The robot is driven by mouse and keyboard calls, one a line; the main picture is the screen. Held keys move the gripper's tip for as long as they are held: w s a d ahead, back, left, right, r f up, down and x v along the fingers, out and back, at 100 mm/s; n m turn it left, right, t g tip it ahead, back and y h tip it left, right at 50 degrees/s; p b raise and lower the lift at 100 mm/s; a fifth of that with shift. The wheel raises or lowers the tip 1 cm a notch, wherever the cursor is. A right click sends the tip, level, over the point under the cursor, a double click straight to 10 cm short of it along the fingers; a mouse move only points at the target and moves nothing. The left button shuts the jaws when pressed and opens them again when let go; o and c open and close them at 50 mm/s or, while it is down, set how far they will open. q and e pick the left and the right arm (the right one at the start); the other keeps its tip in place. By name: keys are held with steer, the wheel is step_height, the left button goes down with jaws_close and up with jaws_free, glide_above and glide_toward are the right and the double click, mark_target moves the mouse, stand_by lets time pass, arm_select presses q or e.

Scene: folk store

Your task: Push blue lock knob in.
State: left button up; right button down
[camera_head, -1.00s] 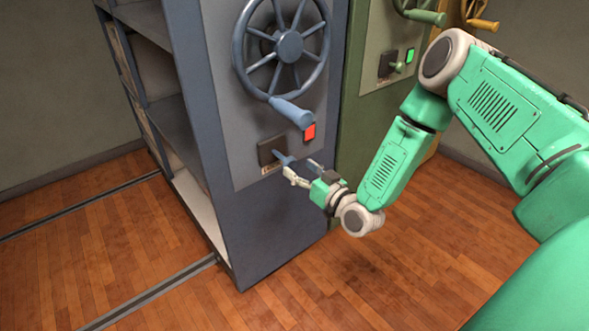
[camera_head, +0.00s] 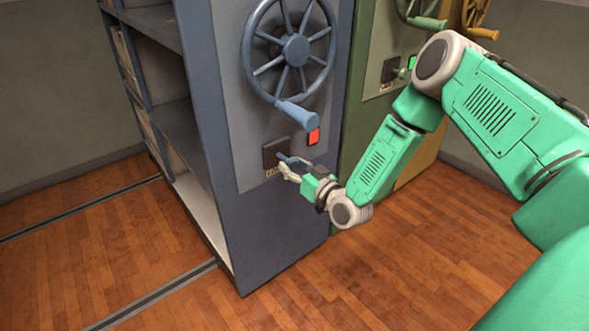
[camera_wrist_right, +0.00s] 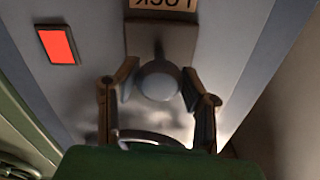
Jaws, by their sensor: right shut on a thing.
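The blue lock knob (camera_head: 284,158) sticks out from a dark square plate (camera_head: 270,153) low on the blue cabinet's end panel. In the right wrist view the knob's round end (camera_wrist_right: 159,81) is between the two fingers of my right gripper (camera_wrist_right: 157,88). My right gripper (camera_head: 287,168) is shut on the knob, close to the plate, and hides part of it. In the right wrist view the plate (camera_wrist_right: 160,40) shows behind the knob, with an upside-down "LOCK" label (camera_wrist_right: 163,4) beside it. My left gripper is not in view.
A red light (camera_head: 314,137) glows above right of the knob. A blue spoked wheel (camera_head: 295,50) with a handle (camera_head: 298,114) is above it. A green cabinet (camera_head: 372,120) with a green light stands to the right. Floor rails (camera_head: 150,298) run left of the cabinet.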

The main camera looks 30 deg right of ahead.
steer(key=shift+w, duration=1.05)
steer(key=shift+d+r, duration=0.1)
steer(key=c, duration=1.3)
jaws_free()
steer(key=shift+o, duration=1.4)
steer(key=shift+w, duration=0.1)
steer(key=shift+s, duration=0.25)
steer(key=s, duration=1.1)
steer(key=shift+s+d+f, duration=0.2)
steer(key=shift+s+d, duration=0.05)
steer(key=shift+d, duration=0.2)
